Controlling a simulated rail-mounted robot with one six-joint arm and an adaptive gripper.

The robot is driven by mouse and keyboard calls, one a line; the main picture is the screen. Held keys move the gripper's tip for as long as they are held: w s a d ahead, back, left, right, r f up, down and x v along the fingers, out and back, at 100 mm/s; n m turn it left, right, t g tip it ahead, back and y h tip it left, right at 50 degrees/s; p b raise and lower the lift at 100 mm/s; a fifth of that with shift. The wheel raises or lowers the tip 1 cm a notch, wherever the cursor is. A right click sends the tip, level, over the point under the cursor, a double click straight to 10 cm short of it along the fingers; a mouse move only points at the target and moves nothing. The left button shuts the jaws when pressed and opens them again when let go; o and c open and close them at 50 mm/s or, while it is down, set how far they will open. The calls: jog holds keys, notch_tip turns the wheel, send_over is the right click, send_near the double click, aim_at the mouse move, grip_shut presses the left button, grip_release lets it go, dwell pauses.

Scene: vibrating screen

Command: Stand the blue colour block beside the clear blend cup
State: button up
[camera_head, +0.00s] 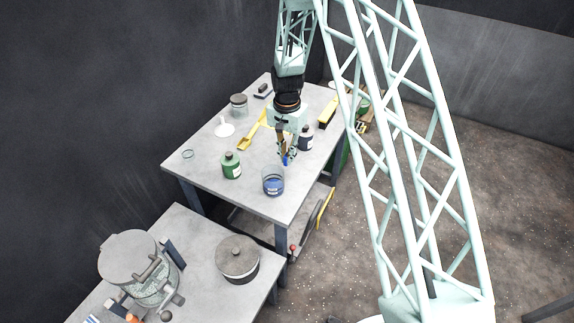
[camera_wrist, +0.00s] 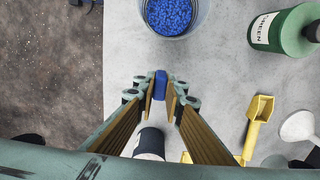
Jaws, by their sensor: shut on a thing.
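The blue colour block (camera_wrist: 160,84) is held between the fingertips of my gripper (camera_wrist: 160,95), which is shut on it. In the head view the block (camera_head: 285,160) shows as a small blue patch below my gripper (camera_head: 286,153), near the table's right side. The clear blend cup (camera_head: 273,187) stands on the table near its front edge, with blue granules inside. In the wrist view the cup (camera_wrist: 194,8) is above the block, with a bare strip of table between them. I cannot tell exactly how high the block is over the table.
A green bottle (camera_head: 231,166) stands left of the cup. A dark bottle (camera_head: 305,138) stands close behind my gripper. A yellow scoop (camera_head: 252,133), white funnel (camera_head: 224,129) and lidded jar (camera_head: 239,105) are farther back. The table (camera_head: 250,205) is bare around the cup.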

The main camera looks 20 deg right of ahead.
aim_at(287, 165)
jog(key=shift+f, duration=0.35)
jog(key=shift+f, duration=1.85)
jog(key=shift+f, duration=0.15)
jog(key=o, duration=0.7)
jog(key=shift+r, duration=6.15)
jog(key=shift+r, duration=0.1)
